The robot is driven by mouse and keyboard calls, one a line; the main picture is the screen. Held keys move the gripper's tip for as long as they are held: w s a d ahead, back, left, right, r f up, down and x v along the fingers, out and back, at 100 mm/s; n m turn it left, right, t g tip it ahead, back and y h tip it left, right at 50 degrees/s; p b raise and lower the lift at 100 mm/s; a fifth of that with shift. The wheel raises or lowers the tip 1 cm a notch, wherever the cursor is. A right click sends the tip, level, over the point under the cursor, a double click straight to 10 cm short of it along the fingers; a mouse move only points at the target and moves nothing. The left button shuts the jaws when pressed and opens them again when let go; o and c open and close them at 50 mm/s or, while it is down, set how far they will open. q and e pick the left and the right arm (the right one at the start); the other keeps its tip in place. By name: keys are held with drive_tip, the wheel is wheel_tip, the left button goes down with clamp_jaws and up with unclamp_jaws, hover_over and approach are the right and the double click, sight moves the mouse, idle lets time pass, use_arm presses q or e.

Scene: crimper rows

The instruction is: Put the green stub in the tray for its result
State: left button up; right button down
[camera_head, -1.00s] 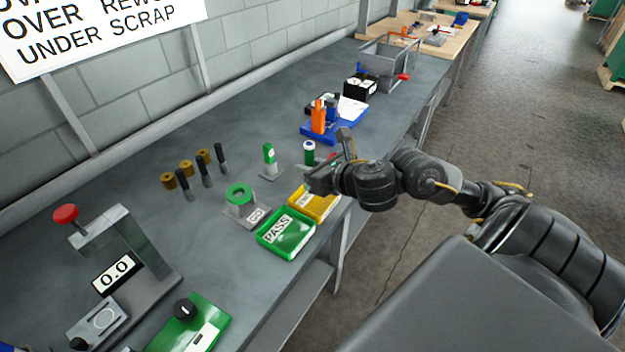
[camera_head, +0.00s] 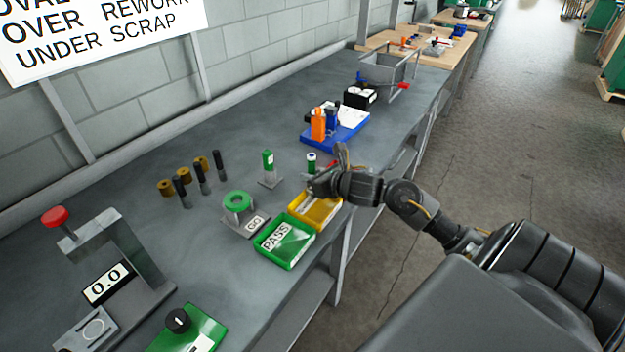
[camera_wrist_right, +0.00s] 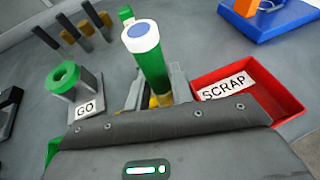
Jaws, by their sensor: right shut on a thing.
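The green stub (camera_wrist_right: 152,65) has a white band and a blue disc on top and a brass-coloured lower end. My right gripper (camera_wrist_right: 150,92) is shut on it and holds it roughly upright. The stub's top also shows in the head view (camera_head: 311,158), just beyond my right gripper (camera_head: 316,186). The green PASS tray (camera_head: 285,243) and the yellow tray (camera_head: 318,214) lie near the bench's front edge. The gripper is over the far side of the yellow tray. The red SCRAP tray (camera_wrist_right: 262,92) is right of the stub in the wrist view. My left gripper is not in view.
A green ring gauge marked GO (camera_head: 237,201) stands beside the trays, with a green-topped post (camera_head: 268,163) behind. Several black and brass pins (camera_head: 200,175) stand left.

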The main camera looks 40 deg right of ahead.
drive_tip(key=shift+f, duration=0.8)
drive_tip(key=shift+f, duration=0.3)
drive_tip(key=c, duration=1.2)
unclamp_jaws()
drive_tip(key=shift+r, duration=0.1)
